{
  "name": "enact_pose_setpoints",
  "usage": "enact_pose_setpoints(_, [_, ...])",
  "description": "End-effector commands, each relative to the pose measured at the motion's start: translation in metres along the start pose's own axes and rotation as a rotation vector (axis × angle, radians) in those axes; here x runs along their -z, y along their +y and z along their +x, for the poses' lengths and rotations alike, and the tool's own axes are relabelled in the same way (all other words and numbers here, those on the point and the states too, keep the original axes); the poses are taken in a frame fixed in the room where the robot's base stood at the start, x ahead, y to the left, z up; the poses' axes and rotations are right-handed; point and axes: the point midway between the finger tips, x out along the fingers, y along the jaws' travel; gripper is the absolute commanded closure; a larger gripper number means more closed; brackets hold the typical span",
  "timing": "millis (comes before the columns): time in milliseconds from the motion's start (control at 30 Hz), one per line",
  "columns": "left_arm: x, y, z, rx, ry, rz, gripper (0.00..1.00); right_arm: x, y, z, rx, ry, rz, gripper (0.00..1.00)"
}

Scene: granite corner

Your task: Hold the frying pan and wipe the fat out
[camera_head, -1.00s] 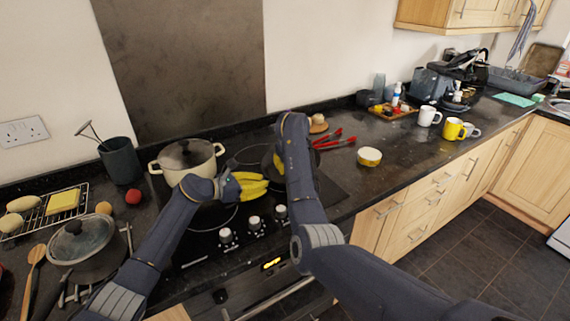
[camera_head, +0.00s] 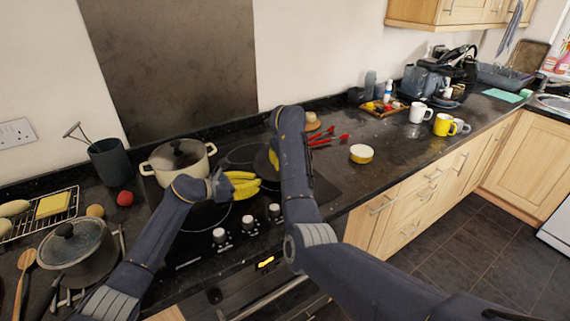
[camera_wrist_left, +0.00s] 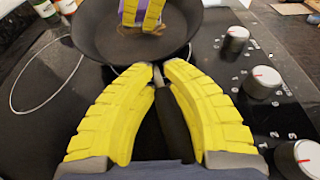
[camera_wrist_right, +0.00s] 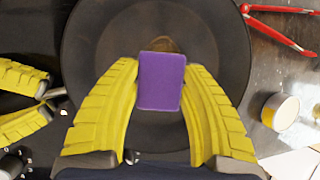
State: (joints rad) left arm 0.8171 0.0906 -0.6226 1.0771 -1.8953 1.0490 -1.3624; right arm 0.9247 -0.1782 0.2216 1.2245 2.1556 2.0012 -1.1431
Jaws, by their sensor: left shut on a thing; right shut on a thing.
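The black frying pan (camera_wrist_left: 90,42) sits on the hob; in the head view my right arm covers most of it. My left gripper (camera_head: 256,184) is shut on the pan's dark handle (camera_wrist_left: 172,125), which shows between its yellow fingers (camera_wrist_left: 160,72). My right gripper (camera_wrist_right: 160,75) is shut on a purple sponge-like block (camera_wrist_right: 161,82) over the inside of the pan (camera_wrist_right: 105,40). A brownish patch of fat (camera_wrist_right: 165,44) shows at the block's far edge. Whether the block touches the pan floor is unclear.
A cream pot (camera_head: 160,170) stands behind the left arm, and a lidded grey pot (camera_head: 75,260) at front left. Red tongs (camera_head: 322,142) and a round yellow-and-white tin (camera_head: 361,154) lie right of the pan.

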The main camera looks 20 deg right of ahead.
Motion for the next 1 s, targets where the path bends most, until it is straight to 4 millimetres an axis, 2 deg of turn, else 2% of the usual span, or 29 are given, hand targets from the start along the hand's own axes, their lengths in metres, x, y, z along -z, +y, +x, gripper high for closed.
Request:
enact_pose_setpoints(400, [-0.001,0.000,0.000,0.001,-0.002,0.001,1.00,-0.013,0.000,-0.030,0.000,-0.002,0.000,0.72])
enact_pose_setpoints(1000, [-0.002,-0.001,0.001,0.002,-0.002,0.001,1.00,-0.016,0.000,-0.037,0.000,-0.002,0.000,0.72])
